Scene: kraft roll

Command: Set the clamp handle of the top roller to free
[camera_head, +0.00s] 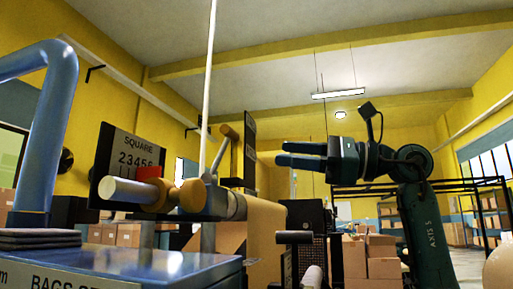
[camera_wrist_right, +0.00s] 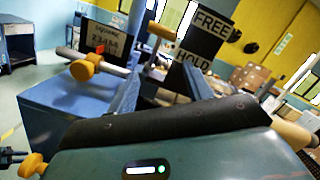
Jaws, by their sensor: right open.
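The clamp handle (camera_head: 222,150) has an orange grip on a grey lever and stands up, tilted slightly right, above the top roller (camera_head: 130,191). The handle's orange grip also shows in the right wrist view (camera_wrist_right: 161,31), left of a black sign (camera_wrist_right: 205,35) reading FREE above HOLD. I cannot tell which word the handle is set to. The roller is a pale shaft with orange collars. My right gripper (camera_head: 281,154) is open and empty, right of the handle and apart from it, fingers pointing left. Its fingers (camera_wrist_right: 160,88) frame the handle from below in the wrist view. My left gripper is not in view.
A blue cabinet (camera_head: 120,268) with a bent blue pipe (camera_head: 62,90) stands at left. A black SQUARE sign (camera_head: 128,157) is behind the shaft. Brown paper (camera_head: 266,240) hangs from the roll. Cartons (camera_head: 368,258) are stacked behind. A thin white pole (camera_head: 208,85) rises by the handle.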

